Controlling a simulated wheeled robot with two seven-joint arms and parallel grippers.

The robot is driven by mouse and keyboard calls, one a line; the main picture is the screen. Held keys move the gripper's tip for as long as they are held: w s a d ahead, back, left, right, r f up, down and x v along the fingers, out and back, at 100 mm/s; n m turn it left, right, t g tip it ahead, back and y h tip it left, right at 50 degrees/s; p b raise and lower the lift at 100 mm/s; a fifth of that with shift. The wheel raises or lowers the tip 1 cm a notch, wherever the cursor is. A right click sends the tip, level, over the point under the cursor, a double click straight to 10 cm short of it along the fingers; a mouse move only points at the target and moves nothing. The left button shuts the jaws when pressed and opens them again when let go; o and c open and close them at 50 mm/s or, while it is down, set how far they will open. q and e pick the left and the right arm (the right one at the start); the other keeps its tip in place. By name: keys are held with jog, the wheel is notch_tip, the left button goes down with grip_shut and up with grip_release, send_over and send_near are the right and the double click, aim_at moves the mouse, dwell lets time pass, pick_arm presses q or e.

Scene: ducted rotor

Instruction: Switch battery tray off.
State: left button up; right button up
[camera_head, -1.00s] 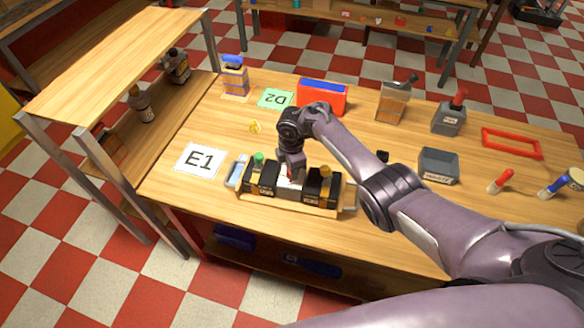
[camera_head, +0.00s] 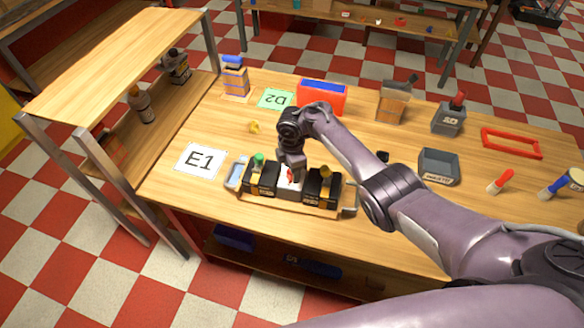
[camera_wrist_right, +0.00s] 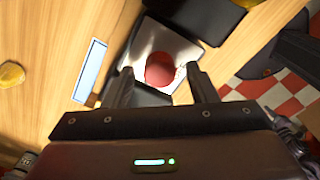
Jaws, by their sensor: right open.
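The battery tray (camera_head: 310,209) is a wooden tray with metal end handles on the table, carrying two black batteries, the left one (camera_head: 262,178) with a green cap and the right one (camera_head: 322,187) with a yellow cap. Between them is a grey switch block with a white top. My right gripper (camera_head: 291,172) points down over this block. In the right wrist view the open gripper (camera_wrist_right: 162,88) has a finger on each side of a red, rounded switch part (camera_wrist_right: 160,70). Whether the fingers touch it cannot be told. My left gripper is not in view.
An E1 card (camera_head: 199,161) lies left of the tray, and a green D2 card (camera_head: 275,99) lies behind. A red and blue box (camera_head: 321,95), a grey bin (camera_head: 438,166) and a red frame (camera_head: 511,143) stand farther back and right. A wooden shelf (camera_head: 120,60) borders the left.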

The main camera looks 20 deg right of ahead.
notch_tip(320, 180, up, 8)
jog(key=shift+f+p, duration=0.15)
jog(key=shift+p, duration=0.5)
